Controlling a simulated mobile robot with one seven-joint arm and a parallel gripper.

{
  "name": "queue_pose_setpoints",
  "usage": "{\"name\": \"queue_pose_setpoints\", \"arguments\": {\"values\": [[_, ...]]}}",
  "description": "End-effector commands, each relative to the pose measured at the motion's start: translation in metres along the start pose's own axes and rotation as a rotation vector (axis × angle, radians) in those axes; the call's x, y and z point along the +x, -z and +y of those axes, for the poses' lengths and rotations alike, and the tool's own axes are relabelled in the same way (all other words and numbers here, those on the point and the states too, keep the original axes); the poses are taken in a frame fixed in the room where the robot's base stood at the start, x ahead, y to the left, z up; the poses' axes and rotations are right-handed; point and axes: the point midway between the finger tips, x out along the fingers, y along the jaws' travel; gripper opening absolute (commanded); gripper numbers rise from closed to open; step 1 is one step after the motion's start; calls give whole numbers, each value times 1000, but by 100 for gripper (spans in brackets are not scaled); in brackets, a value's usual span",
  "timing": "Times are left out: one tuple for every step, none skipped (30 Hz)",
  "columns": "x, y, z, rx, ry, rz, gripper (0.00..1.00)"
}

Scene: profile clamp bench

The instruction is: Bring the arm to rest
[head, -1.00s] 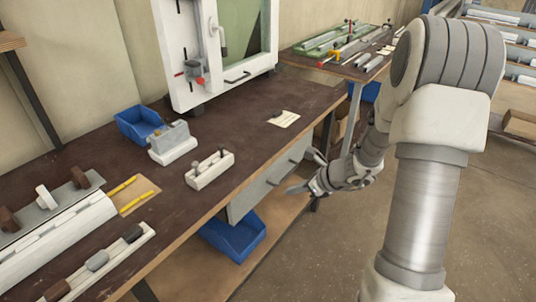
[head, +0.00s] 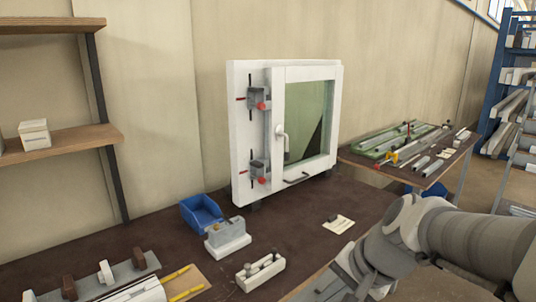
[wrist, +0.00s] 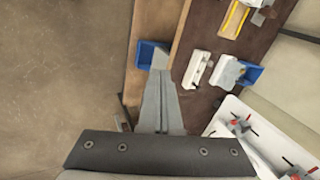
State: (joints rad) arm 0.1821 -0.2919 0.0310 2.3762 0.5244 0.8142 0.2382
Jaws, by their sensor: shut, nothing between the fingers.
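My gripper (wrist: 160,62) shows in the wrist view with its two grey fingers together and nothing between them. It points down past the front edge of the bench (wrist: 178,40), with a blue bin below the bench partly behind the fingertips. In the head view my arm (head: 440,235) is at the lower right, in front of the bench's right part. Its end runs toward the bottom edge, and the fingertips cannot be made out there.
On the bench (head: 150,240) stand a white window frame (head: 245,110) with red-handled clamps, a blue bin (head: 201,213), a grey block (head: 227,236) and a white holder (head: 260,272). A side table (head: 430,172) holds profiles. Open floor (wrist: 60,80) lies left in the wrist view.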

Motion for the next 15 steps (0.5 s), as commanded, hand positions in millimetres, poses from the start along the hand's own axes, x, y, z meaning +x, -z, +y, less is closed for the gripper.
{"name": "queue_pose_setpoints", "arguments": {"values": [[-19, -9, 0, -101, -18, 27, 0], [-26, -13, 2, -160, -34, 42, 0], [-36, -18, 5, -237, -55, 62, 0], [-44, -22, 8, -292, -70, 79, 0], [-52, -25, 10, -348, -86, 94, 0], [-61, -29, 14, -417, -109, 115, 0], [-67, -31, 17, -467, -125, 130, 0], [-74, -33, 20, -512, -141, 145, 0], [-81, -35, 24, -568, -160, 164, 0], [-86, -37, 26, -606, -174, 177, 0], [-91, -38, 29, -640, -188, 189, 0], [-96, -39, 32, -679, -204, 203, 0], [-99, -39, 34, -704, -215, 212, 0], [-102, -40, 35, -725, -223, 220, 0], [-104, -40, 37, -746, -234, 227, 0]]}}
